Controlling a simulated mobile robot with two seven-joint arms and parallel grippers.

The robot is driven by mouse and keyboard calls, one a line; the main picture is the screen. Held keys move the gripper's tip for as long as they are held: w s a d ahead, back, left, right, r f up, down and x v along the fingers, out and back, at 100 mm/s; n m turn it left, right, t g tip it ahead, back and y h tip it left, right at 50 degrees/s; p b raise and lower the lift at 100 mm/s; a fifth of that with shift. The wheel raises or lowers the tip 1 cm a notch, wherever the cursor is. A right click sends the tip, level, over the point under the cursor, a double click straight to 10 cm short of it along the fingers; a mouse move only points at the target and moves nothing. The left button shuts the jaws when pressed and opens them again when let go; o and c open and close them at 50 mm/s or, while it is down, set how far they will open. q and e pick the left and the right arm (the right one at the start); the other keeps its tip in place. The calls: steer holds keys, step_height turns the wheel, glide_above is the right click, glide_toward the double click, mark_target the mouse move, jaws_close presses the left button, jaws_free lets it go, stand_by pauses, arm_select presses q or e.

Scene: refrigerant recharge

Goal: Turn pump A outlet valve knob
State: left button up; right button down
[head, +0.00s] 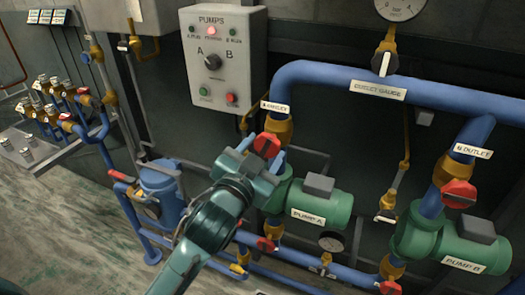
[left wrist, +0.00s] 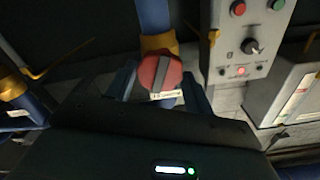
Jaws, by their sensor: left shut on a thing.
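The pump A outlet valve knob (head: 267,144) is a red knob on a brass fitting of the blue riser above the green pump A (head: 325,207). My left gripper (head: 262,155) reaches it from the lower left, with its fingers on either side of the knob. In the left wrist view the red knob (left wrist: 159,73) sits between the two fingers of my left gripper (left wrist: 160,88), which is shut on it. Part of the knob and its valve body is hidden behind the gripper in the head view. My right gripper is not in view.
The PUMPS control box (head: 222,60) hangs on the wall above left. The pump B outlet knob (head: 459,194) and pump B (head: 450,240) stand to the right. Blue pipes (head: 340,76) run above and below. A blue canister (head: 162,190) stands left of my arm.

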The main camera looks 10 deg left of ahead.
arm_select(q)
steer(key=m, duration=0.4)
steer(key=shift+f, duration=0.1)
steer(key=shift+m, duration=0.3)
steer(key=shift+m, duration=0.7)
steer(key=m, duration=0.6)
steer(key=o, duration=1)
steer(key=shift+m, duration=0.3)
steer(key=shift+c, duration=0.2)
steer(key=shift+s, duration=0.1)
